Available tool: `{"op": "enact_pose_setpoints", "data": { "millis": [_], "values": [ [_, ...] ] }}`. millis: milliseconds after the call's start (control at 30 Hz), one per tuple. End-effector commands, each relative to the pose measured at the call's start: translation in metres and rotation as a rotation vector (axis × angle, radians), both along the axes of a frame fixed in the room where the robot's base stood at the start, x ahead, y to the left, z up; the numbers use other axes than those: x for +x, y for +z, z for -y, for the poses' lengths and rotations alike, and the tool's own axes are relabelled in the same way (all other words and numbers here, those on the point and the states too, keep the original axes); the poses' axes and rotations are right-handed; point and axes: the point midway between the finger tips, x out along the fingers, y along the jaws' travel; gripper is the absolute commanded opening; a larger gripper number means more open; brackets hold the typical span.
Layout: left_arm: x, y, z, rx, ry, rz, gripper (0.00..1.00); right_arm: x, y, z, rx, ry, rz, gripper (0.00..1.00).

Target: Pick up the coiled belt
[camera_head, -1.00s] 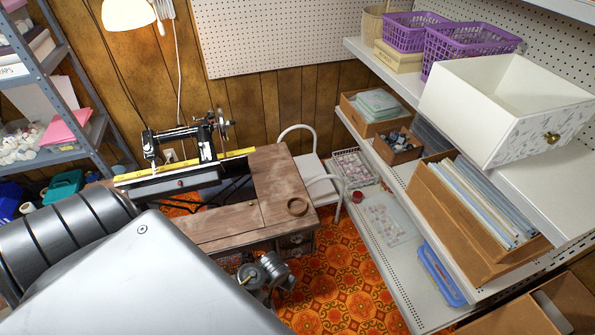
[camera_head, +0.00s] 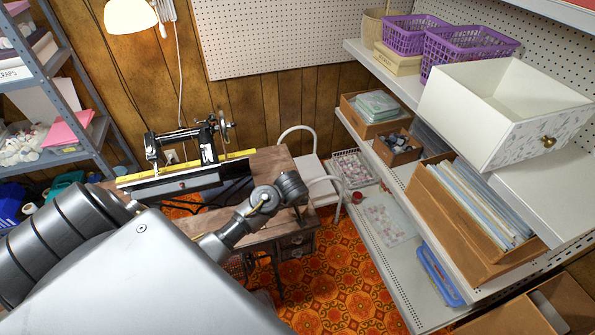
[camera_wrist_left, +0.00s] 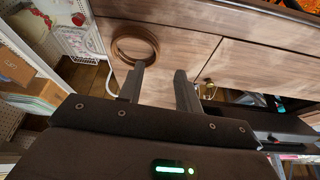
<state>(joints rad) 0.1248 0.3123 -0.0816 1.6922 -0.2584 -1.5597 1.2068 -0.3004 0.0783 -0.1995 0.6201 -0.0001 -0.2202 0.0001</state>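The coiled belt is a brown ring lying flat on the wooden sewing table (camera_head: 272,161). It shows in the left wrist view (camera_wrist_left: 118,56), just beyond my fingertips and mostly toward the left finger. In the head view my gripper hides it. My left gripper (camera_head: 301,213) is over the right end of the tabletop. In the wrist view its two fingers (camera_wrist_left: 159,69) are apart with nothing between them, and the belt is not between them. My right gripper is not in view.
The black sewing machine (camera_head: 182,138) stands at the table's back left. A white chair (camera_head: 312,166) is close behind the table's right end. White shelves (camera_head: 385,215) with boxes and baskets line the right side. Patterned carpet (camera_head: 335,270) lies open between them.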

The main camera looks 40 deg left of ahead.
Motion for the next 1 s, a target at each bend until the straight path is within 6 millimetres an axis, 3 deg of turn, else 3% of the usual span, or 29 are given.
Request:
{"op": "enact_pose_setpoints", "data": {
  "millis": [267,600,900,1000],
  "values": [
    [0.003,-0.009,-0.003,0.000,-0.001,0.000,0.35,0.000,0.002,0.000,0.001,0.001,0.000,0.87],
    [0.014,-0.049,-0.014,0.002,-0.001,0.000,0.35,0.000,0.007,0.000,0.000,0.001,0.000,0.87],
    [0.015,-0.054,-0.015,0.001,0.000,0.001,0.35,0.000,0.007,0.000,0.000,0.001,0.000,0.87],
    [0.015,-0.054,-0.015,0.001,0.000,0.001,0.21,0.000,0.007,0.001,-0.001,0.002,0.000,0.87]
  ]
}}
